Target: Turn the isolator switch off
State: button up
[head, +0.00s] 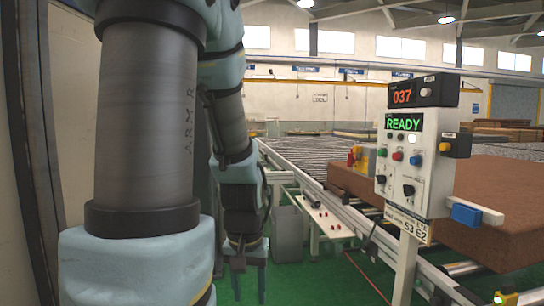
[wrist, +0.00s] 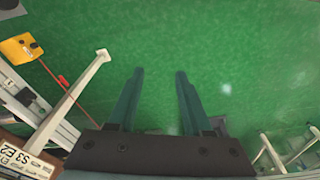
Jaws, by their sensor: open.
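A yellow box with a red knob (head: 355,156) sits on the conveyor's side, left of the control panel in the head view; it looks like the isolator switch. Its setting is too small to read. The control panel (head: 412,160) shows "READY" and "037", with coloured buttons and black rotary knobs on its face. My gripper (head: 249,288) points down, low over the green floor, left of and below the yellow box and the panel. In the wrist view my gripper (wrist: 160,74) is open, with nothing between its fingers.
A brown mattress block (head: 490,215) lies on the roller conveyor (head: 310,160) behind the panel. A grey bin (head: 288,232) stands near my gripper. Green floor (wrist: 230,50) is clear below my fingers.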

aim_at(351, 159)
jog(key=i+l+u, duration=0.1)
jog(key=i+u, duration=0.2)
jog(key=u, duration=0.2)
jog(key=i+l+u, duration=0.25)
jog(key=u, duration=0.2)
jog(key=i, duration=0.1)
